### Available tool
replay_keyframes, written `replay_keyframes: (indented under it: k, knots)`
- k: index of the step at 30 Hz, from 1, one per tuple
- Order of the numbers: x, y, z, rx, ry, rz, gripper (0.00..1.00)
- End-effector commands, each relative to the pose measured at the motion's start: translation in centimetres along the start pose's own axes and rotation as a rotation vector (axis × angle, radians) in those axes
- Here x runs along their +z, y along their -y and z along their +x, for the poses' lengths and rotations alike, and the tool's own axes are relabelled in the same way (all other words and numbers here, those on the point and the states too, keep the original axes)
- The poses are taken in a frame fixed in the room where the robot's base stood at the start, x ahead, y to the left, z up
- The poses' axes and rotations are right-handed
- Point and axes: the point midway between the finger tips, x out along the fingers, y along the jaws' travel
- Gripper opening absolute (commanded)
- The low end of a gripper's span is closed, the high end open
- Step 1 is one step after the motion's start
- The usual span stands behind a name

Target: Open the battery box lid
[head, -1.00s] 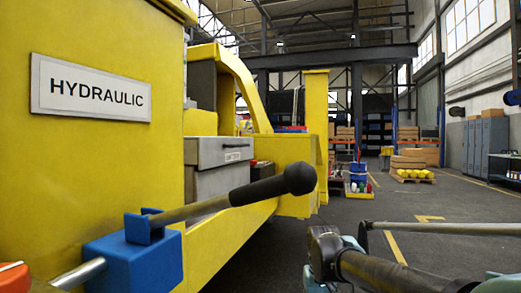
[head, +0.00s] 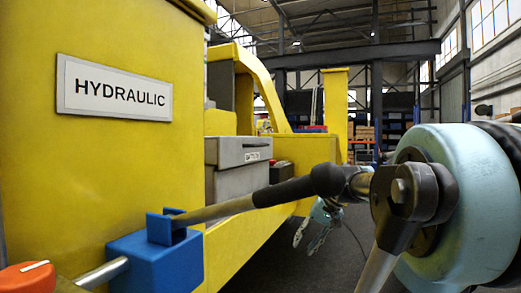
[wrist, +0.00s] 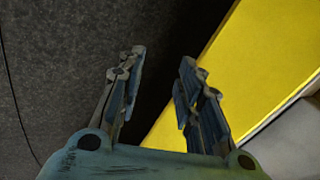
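The grey battery box (head: 226,184) sits beside the yellow machine body, behind a blue-mounted lever in the head view. Its lid (head: 240,150) is shut, with a dark handle strip and a small label on its front. My gripper (head: 309,238) hangs fingers down, to the right of the box and beyond the lever's black knob, apart from the box. In the wrist view my gripper (wrist: 160,70) is open with nothing between its fingers. A pale grey surface at the lower right there may be part of the box; I cannot tell.
The lever (head: 235,207) with its black grip rises from a blue block (head: 158,258) and crosses in front of the box. A yellow housing (head: 110,180) with a HYDRAULIC sign fills the left. A yellow beam (wrist: 245,70) lies right of my fingers; dark floor is left.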

Motion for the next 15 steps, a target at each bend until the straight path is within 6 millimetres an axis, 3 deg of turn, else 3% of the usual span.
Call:
replay_keyframes:
  k: [1,6,15]
  knots:
    - [-2.1,1.9,-1.6,-0.058,-0.003,0.023,0.33]
    - [-8.6,7.8,-6.8,-0.267,-0.010,0.091,0.33]
    - [-20.3,15.4,-17.3,-0.625,-0.042,0.177,0.33]
